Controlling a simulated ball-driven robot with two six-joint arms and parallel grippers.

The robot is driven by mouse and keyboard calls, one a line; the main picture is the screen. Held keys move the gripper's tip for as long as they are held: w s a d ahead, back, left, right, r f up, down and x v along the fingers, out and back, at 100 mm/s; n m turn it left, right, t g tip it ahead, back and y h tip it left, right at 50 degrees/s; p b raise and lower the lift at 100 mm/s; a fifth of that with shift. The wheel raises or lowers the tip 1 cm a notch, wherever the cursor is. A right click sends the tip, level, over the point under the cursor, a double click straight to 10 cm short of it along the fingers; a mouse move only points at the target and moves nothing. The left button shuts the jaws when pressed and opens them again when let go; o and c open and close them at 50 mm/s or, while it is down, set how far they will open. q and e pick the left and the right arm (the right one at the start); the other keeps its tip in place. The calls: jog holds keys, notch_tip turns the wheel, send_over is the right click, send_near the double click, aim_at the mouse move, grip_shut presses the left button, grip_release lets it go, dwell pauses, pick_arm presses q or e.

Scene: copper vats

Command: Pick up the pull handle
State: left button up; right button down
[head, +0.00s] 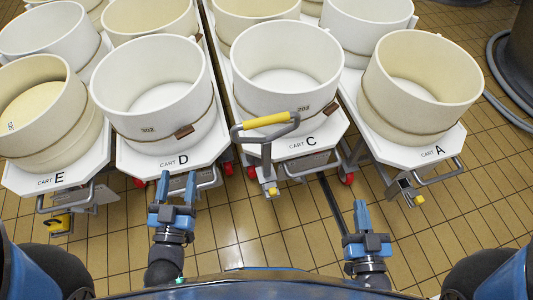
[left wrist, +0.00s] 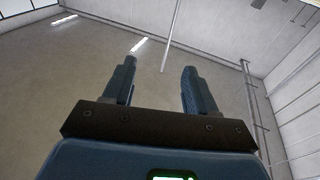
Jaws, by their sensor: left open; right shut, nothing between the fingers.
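A pull handle (head: 265,120) with a yellow grip stands raised on a grey metal bar at the front of cart C (head: 318,146). Its grip shows in front of the white vat on that cart. My left gripper (head: 178,184) is open and empty, low and to the left of the handle, in front of cart D (head: 150,160). In the left wrist view my left gripper's fingers (left wrist: 158,78) stand apart with nothing between them. My right gripper (head: 361,208) is shut and empty, low and to the right of the handle. Neither gripper touches it.
Cart A (head: 440,150) and cart E (head: 60,180) stand at the sides, each carrying a round vat. A yellow piece (head: 59,222) hangs low at cart E's front. The tiled floor (head: 270,235) between my grippers looks mostly clear. A hose (head: 500,85) lies at far right.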

pick_arm(q)
jog(key=w+d+r+h+p, duration=0.1)
jog(key=w+d+r+p, duration=0.15)
jog(key=w, duration=0.65)
jog(key=w+d+r+p, duration=0.1)
jog(key=w+r, duration=0.2)
jog(key=w, duration=0.6)
jog(key=w+d+r+m+g+h+p, duration=0.1)
jog(key=w+d+m+g+h, duration=0.2)
jog(key=w, duration=0.5)
jog(key=w+d+r+m+g+p, duration=0.1)
jog(key=w+d+g+p, duration=0.15)
jog(key=w+d, duration=0.4)
jog(key=m+g, duration=1)
jog(key=g, duration=0.5)
send_near(264, 118)
notch_tip(264, 118, down, 3)
jog(key=x, duration=0.5)
jog(key=shift+d+f+p, duration=0.1)
jog(key=shift+d+p, duration=0.3)
jog(key=shift+d, duration=0.05)
jog(key=p+x, duration=0.1)
jog(key=x, duration=0.3)
jog(key=shift+s+d, duration=0.15)
jog(key=shift+d, duration=0.05)
jog(key=shift+d+f, duration=0.25)
jog(key=shift+f, duration=0.15)
